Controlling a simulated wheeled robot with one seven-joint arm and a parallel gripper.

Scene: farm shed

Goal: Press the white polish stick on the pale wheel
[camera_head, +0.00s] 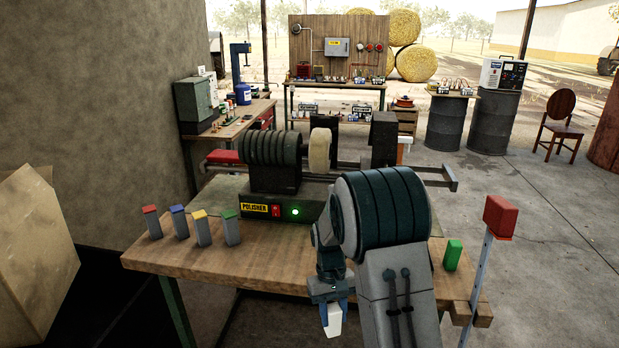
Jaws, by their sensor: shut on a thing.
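The white polish stick (334,324) is held in my gripper (331,306), between its blue fingers, and points down. My gripper is shut on it in front of the bench's front edge, well below and in front of the pale wheel. The pale wheel (319,149) is a cream disc on the polisher's shaft, right of a ribbed dark motor housing (271,148). The polisher base (262,207) has a yellow label, a red switch and a lit green lamp. My arm hides part of the base's right side. I cannot tell whether the wheel is turning.
On the wooden bench (240,262), grey-bodied sticks with red (151,221), blue (179,221), yellow (201,227) and green (231,226) tops stand at left. A green block (453,254) stands at right. A red box on a post (501,216) rises by the right corner. A cardboard box (40,245) is at far left.

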